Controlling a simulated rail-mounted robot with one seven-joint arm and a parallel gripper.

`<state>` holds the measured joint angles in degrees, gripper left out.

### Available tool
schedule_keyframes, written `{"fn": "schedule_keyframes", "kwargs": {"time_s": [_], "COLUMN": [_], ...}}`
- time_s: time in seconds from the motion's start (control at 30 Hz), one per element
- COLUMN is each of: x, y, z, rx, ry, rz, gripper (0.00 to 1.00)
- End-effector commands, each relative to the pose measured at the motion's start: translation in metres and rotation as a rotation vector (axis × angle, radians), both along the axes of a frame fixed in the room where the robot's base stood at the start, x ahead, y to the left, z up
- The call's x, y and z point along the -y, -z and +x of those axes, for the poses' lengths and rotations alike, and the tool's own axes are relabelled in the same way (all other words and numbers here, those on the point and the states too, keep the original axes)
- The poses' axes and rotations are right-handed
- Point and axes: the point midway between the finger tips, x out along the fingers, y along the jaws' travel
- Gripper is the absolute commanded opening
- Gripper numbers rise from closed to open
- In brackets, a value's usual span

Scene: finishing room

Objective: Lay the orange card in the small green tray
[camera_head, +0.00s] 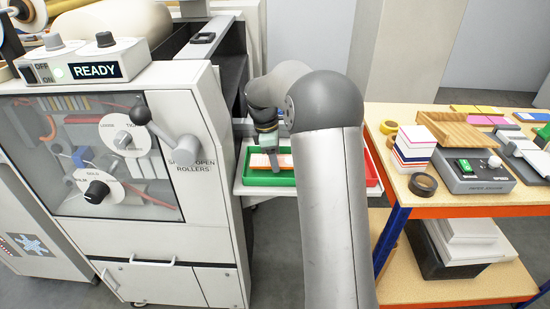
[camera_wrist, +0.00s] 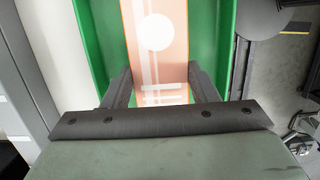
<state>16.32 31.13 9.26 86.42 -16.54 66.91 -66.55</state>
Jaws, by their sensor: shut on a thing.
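The orange card (camera_wrist: 172,60) has white stripes and a white round patch. In the wrist view it lies between the two fingers of my gripper (camera_wrist: 160,88), which is shut on its edges. The small green tray (camera_wrist: 95,50) shows around and beneath the card. In the head view the orange card (camera_head: 262,160) is over or inside the green tray (camera_head: 270,181), at the end of my gripper (camera_head: 268,162). I cannot tell whether the card touches the tray floor. My arm hides part of the tray's right side.
A red tray (camera_head: 371,172) sits to the right of the green one, partly behind my arm. The large machine with a READY display (camera_head: 97,71) stands close on the left. A wooden table (camera_head: 410,190) with card stacks (camera_head: 412,148) and a tape roll (camera_head: 423,184) stands on the right.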

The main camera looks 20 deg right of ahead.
Motion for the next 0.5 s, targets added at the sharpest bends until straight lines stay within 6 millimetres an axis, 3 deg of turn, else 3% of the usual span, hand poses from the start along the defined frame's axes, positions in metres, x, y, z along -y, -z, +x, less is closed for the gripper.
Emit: {"fn": "schedule_keyframes", "kwargs": {"time_s": [0.5], "x": [-0.0003], "y": [0.0149], "z": [-0.0004], "rx": [0.001], "ry": [0.0], "rz": [0.0], "gripper": [0.28]}}
